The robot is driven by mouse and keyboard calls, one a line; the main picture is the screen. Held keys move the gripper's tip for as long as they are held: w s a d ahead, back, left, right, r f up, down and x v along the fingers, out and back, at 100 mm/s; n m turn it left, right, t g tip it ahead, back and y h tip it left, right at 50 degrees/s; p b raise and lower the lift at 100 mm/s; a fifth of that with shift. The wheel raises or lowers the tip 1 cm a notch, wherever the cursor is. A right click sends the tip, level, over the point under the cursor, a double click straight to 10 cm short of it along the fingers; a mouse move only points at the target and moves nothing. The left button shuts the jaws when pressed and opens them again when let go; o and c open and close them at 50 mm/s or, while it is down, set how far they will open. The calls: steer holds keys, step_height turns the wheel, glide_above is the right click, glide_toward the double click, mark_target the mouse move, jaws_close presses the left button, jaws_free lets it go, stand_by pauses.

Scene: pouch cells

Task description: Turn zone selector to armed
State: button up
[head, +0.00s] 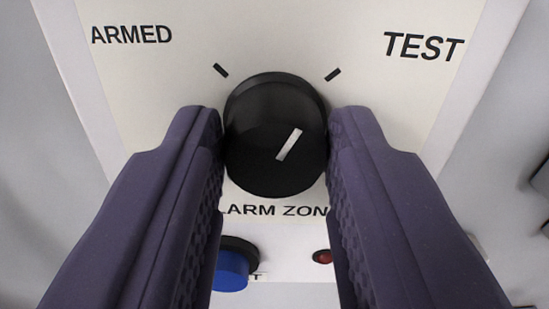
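The zone selector is a round black knob (262,110) with a white pointer line on its face, on a pale panel (285,30). The pointer leans up and right, toward the tick by the TEST label (424,47). The ARMED label (131,34) and its tick are at upper left. My gripper (275,150) has its two dark purple fingers at the left and right sides of the knob. Both fingertips appear to touch it, with no clear gap. The fingers hide part of the lettering below the knob.
A blue button (231,270) sits below the knob, partly behind the left finger. A small red light or button (322,257) is beside the right finger. The panel above the knob is clear. Dark items show at the right picture edge.

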steer(key=shift+c, duration=0.5)
steer(key=shift+f+n+b, duration=0.15)
steer(key=shift+n+b, duration=0.25)
steer(key=shift+b, duration=0.3)
steer(key=shift+f+n+b, duration=0.1)
steer(key=shift+n+b, duration=0.5)
steer(key=shift+b, duration=0.4)
steer(key=n+b, duration=0.3)
steer(key=b, duration=0.1)
steer(key=shift+a+b, duration=0.1)
steer(key=shift+b, duration=0.2)
steer(key=n+b, duration=0.4)
steer(key=n, duration=0.1)
steer(key=shift+b, duration=0.3)
steer(key=shift+n+b, duration=1.55)
steer(key=shift+n, duration=0.35)
